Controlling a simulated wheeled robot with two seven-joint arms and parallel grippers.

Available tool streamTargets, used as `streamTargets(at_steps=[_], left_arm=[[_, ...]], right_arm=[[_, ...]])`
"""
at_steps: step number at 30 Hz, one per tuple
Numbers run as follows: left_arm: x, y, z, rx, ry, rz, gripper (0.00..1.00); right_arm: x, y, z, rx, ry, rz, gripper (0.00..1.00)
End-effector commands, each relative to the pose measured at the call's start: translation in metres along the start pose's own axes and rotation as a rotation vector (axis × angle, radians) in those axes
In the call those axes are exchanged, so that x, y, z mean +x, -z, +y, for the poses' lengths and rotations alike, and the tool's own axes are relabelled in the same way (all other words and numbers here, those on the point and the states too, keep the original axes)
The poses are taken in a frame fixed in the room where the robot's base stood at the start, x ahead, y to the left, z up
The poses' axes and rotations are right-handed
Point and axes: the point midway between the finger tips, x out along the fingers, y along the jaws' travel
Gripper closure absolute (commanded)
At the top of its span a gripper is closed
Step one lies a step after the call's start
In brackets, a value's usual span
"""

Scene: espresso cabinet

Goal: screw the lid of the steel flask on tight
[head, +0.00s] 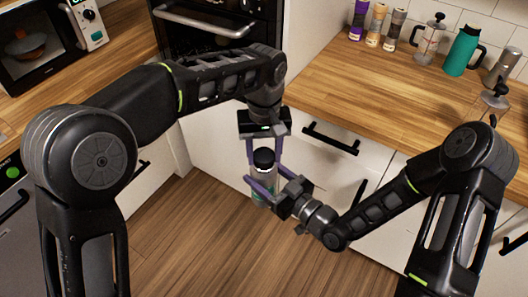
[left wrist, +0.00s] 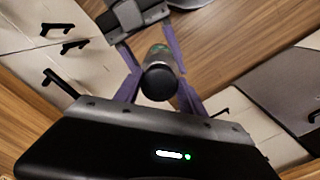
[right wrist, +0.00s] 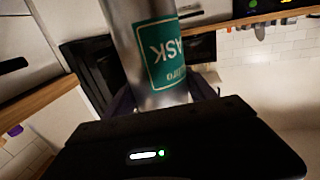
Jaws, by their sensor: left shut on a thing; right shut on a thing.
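The steel flask (head: 264,174) is held upright in the air between my two grippers, in front of the white cabinets. Its black lid (head: 263,157) sits on top of it; whether it is fully seated cannot be seen. My left gripper (head: 265,162) comes from above and is shut on the lid, which also shows in the left wrist view (left wrist: 158,82). My right gripper (head: 262,190) comes from the right and is shut on the flask body below the lid. In the right wrist view the steel body with its teal label (right wrist: 163,55) fills the space between the fingers.
A wooden counter (head: 400,95) runs along the right, with a teal jug (head: 461,52), a French press (head: 430,40) and several spice jars at the back. An oven (head: 215,25) and a microwave (head: 45,45) are on the left. The floor below is clear.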

Motion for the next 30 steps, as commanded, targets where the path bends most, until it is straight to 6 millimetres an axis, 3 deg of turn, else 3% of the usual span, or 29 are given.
streamTargets(at_steps=[16,20,23,30], left_arm=[[0.0099,0.0001,-0.0004,0.001,0.000,0.000,0.91],[0.0099,0.0002,-0.0008,0.069,0.000,-0.001,0.91],[0.0101,0.0006,-0.0019,0.223,0.000,0.000,0.91],[0.0109,0.0027,-0.0051,0.850,-0.001,0.000,0.91]], right_arm=[[0.0003,0.0011,-0.0001,-0.001,0.000,0.003,1.00],[0.0003,0.0010,-0.0001,-0.001,0.000,0.003,1.00],[0.0003,0.0010,-0.0001,-0.001,0.000,0.002,1.00],[0.0002,0.0008,-0.0001,-0.001,0.001,0.002,1.00]])
